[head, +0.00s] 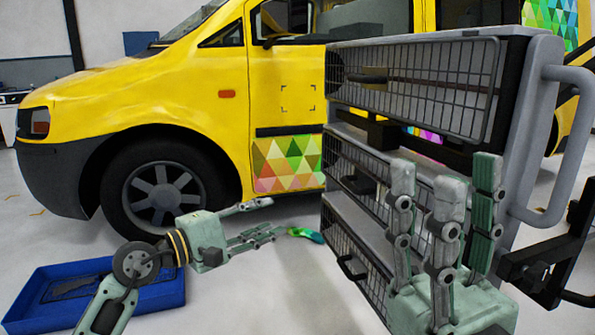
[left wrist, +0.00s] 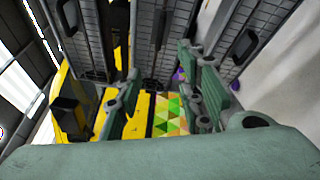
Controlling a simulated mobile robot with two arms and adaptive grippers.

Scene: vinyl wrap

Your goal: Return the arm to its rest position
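My left gripper (head: 274,217) reaches in from the lower left in the head view, in front of the yellow van (head: 285,95). Its fingers are spread and point right toward the cart (head: 545,85). In the left wrist view the fingers (left wrist: 160,85) are apart with nothing held between them. My right gripper (head: 445,172) is at the lower right, in front of the cart's drawers. Its fingers point up, stand apart and look empty. The lower parts of both arms are mostly out of view.
The grey cart with wire-fronted drawers and a side handle (head: 573,140) stands close on the right. A blue tray (head: 25,310) is at the lower left. A small green-blue object (head: 307,235) shows just beyond the left fingertips; contact is unclear.

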